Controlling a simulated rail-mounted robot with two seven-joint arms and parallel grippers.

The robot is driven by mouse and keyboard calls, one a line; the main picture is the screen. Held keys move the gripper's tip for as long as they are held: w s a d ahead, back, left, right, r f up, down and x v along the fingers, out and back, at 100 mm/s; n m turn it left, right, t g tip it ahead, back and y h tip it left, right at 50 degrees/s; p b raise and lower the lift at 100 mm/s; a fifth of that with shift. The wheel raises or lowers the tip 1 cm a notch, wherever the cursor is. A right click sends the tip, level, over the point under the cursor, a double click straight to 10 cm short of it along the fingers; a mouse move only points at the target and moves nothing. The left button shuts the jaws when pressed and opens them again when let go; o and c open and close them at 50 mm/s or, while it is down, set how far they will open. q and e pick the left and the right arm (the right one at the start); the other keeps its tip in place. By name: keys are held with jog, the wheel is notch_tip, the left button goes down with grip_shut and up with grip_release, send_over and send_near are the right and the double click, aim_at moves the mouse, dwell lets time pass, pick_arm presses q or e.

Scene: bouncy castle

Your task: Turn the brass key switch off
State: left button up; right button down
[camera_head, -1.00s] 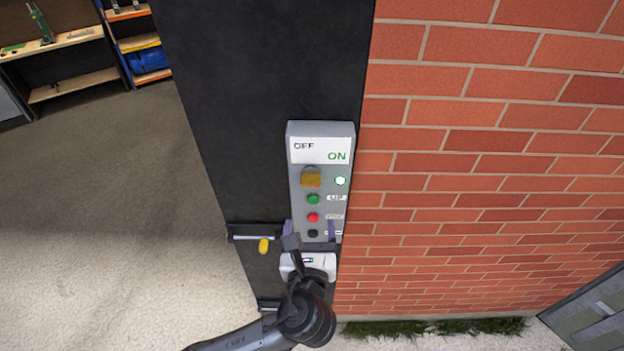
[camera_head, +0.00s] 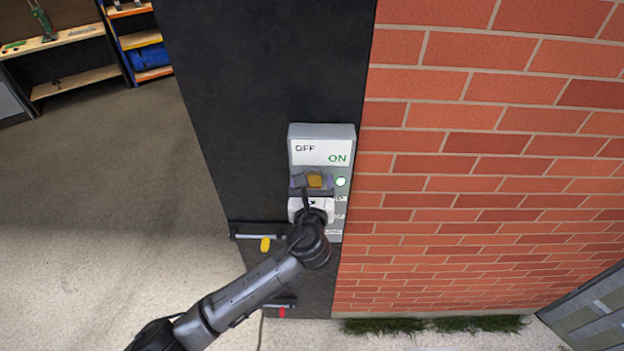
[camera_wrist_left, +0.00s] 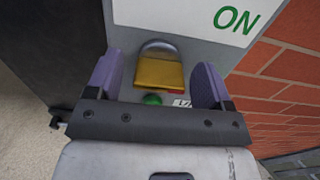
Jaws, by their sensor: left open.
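The brass key switch (camera_head: 314,181) is on a grey control box (camera_head: 322,131) on the dark pillar. It also shows in the left wrist view as a gold block on a silver collar (camera_wrist_left: 159,73). The label above reads OFF and ON, and a lit lamp (camera_head: 341,182) is to its right. My left gripper (camera_head: 315,183) is open, with its purple fingers on either side of the switch. The wrist view shows gaps between the fingers and the brass. The gripper hides most of the lower buttons; a green button (camera_wrist_left: 152,99) shows in the wrist view. My right gripper is not in view.
A red brick wall (camera_head: 480,150) stands to the right of the box. A latch with a yellow end (camera_head: 265,244) and another with a red end (camera_head: 282,312) are lower on the pillar. Open floor and shelves (camera_head: 142,40) lie to the left.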

pick_arm(q)
jog(key=shift+w, duration=0.45)
jog(key=c, duration=0.9)
